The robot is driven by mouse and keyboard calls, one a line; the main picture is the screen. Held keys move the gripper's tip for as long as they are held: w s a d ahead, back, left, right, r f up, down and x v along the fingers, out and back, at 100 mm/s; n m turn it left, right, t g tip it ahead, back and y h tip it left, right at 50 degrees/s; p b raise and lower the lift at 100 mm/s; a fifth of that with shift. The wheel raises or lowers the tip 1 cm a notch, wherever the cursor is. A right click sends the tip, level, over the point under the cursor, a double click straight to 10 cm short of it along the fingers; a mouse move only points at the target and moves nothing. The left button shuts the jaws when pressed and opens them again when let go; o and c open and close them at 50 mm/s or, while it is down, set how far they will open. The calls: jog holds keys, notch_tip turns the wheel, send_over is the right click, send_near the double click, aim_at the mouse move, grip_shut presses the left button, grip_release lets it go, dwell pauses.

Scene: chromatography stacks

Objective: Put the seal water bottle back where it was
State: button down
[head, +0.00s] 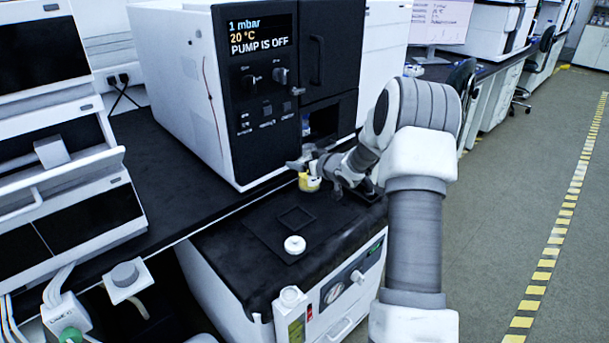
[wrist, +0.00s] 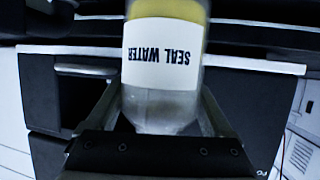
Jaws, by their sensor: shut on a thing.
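The seal water bottle (wrist: 165,75) fills the middle of the wrist view. It is clear, with a white label reading SEAL WATER upside down in that picture and yellow contents at the picture's top. My gripper (wrist: 158,100) is shut on it, one finger on each side. In the head view my gripper (head: 317,167) is small, at the front of the black-fronted instrument, above the far edge of the low cabinet's dark top. The bottle's yellow part (head: 309,183) shows just below it. I cannot tell whether its base touches anything.
The low white cabinet (head: 217,291) has a dark top with a square outline (head: 296,218) and a round white cap (head: 294,244). The instrument (head: 257,140) reads "PUMP IS OFF" and has a recess beside its panel. White stacked modules (head: 62,215) stand at left.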

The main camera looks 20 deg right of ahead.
jog(key=shift+f+b, duration=0.6)
jog(key=shift+f, duration=1.05)
jog(key=shift+f, duration=0.2)
grip_release()
jog(key=shift+r, duration=0.25)
jog(key=p+v, duration=0.3)
jog(key=v, duration=0.9)
jog(key=shift+f, duration=0.1)
